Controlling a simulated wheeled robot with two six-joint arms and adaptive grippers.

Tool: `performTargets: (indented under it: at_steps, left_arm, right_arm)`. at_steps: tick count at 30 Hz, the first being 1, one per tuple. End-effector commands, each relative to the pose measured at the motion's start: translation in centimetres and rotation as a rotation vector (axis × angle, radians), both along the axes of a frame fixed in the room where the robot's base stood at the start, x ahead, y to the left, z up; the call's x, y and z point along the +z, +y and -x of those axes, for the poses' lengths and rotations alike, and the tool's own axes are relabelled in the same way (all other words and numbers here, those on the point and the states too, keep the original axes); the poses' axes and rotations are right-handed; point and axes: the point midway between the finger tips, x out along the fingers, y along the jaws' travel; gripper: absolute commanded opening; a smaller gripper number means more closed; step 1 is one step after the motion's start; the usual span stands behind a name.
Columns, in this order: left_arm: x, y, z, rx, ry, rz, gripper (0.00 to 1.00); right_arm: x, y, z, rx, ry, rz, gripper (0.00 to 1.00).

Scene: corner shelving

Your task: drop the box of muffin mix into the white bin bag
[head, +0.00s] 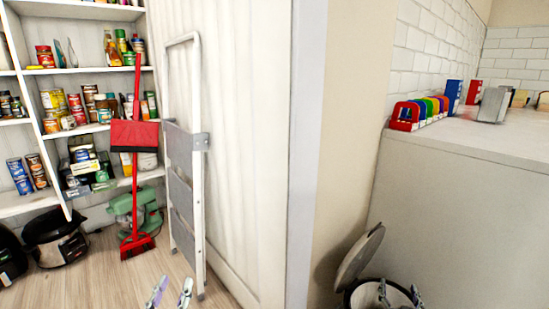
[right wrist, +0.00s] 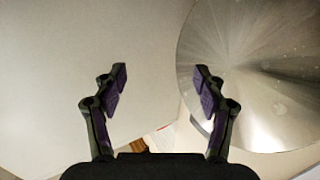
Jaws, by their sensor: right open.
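A round bin (head: 349,291) with its lid (head: 361,256) tilted up stands at the bottom right of the head view. My right gripper (head: 400,292) is in front of or over its mouth, open, with nothing between its fingertips. In the right wrist view the open right gripper (right wrist: 160,82) has the shiny round metal lid (right wrist: 255,75) to its right. A small patch of print and brown shows low between the fingers; I cannot tell what it is. My left gripper (head: 172,291) is open and empty over the floor. I cannot pick out the muffin mix box or clearly make out the white bag.
A white counter (head: 480,150) with coloured holders (head: 420,112) stands at right. A folded step stool (head: 185,160) leans on the wall, with a red broom and dustpan (head: 134,135) beside it. Shelves (head: 95,71) of cans and boxes fill the left. The wood floor (head: 105,285) is clear at front left.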

Motion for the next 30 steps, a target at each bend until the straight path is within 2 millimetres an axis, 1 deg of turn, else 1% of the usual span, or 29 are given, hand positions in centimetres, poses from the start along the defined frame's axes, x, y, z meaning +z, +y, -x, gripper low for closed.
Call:
performTargets:
  at_steps: [4,7,15,19,21,24,30]
  left_arm:
    - [0.0,0.0,0.0,0.000,0.001,-0.001,0.40]
    - [0.0,0.0,0.0,0.000,0.001,-0.001,0.40]
    - [0.0,0.0,0.0,0.000,0.001,0.000,0.40]
    - [0.0,0.0,0.0,0.000,0.001,0.000,0.40]
    - [0.0,0.0,0.0,0.000,0.001,0.000,0.40]
    - [0.0,0.0,0.0,0.000,0.001,0.000,0.40]
    - [0.0,0.0,0.0,0.000,0.001,0.000,0.40]
  right_arm:
    - [-0.2,0.1,0.3,0.000,0.003,-0.001,0.71]
    - [-0.3,0.6,1.6,0.001,0.005,-0.002,0.71]
    - [-0.2,2.7,7.7,0.001,0.005,-0.002,0.71]
    - [-0.2,3.5,9.9,0.000,0.004,-0.001,0.71]
    - [-0.1,3.8,10.7,0.000,0.002,-0.001,0.71]
    - [0.0,4.0,11.2,0.000,0.000,0.000,0.71]
    - [0.0,4.0,11.3,0.000,0.000,0.000,0.71]
